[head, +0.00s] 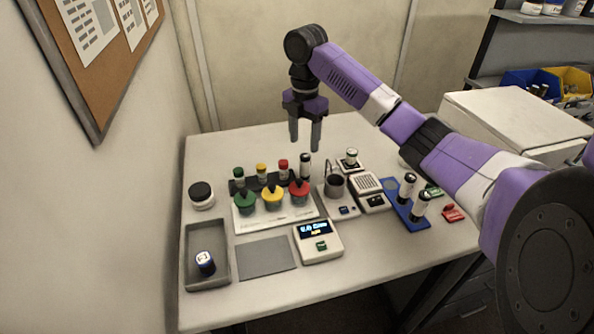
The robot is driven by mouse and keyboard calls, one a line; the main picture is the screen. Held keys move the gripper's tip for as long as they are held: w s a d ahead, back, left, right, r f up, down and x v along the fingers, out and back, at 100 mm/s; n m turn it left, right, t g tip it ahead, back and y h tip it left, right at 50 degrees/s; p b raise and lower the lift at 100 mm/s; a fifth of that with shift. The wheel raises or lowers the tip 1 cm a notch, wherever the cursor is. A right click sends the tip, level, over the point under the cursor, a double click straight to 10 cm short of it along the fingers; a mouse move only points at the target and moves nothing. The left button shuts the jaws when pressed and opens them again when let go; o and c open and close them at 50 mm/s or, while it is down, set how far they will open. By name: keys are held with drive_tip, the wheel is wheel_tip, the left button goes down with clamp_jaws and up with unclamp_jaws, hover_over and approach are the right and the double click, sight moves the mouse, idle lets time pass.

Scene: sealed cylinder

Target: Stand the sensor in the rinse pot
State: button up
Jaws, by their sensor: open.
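My gripper (305,145) is open and empty. A dark round pot (335,186) stands on a small white meter with a display, right of the coloured cups. A thin dark loop, like a wire or cable, rises from this pot. It may be the sensor's lead, but I cannot tell. A small white-topped round pot (350,159) stands behind it. Which pot is the rinse pot cannot be told for sure.
Green, yellow and red cups (272,196) stand on a white base. Several vials stand behind them. A blue rack (388,186) holds dark, white-banded cylinders. A grey mat (265,257) lies bare beside a display unit (318,242).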

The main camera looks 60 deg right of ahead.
sight(305, 156)
drive_tip(key=shift+s+f+p, duration=0.2)
drive_tip(key=shift+f+p, duration=0.3)
drive_tip(key=shift+f, duration=3.05)
clamp_jaws()
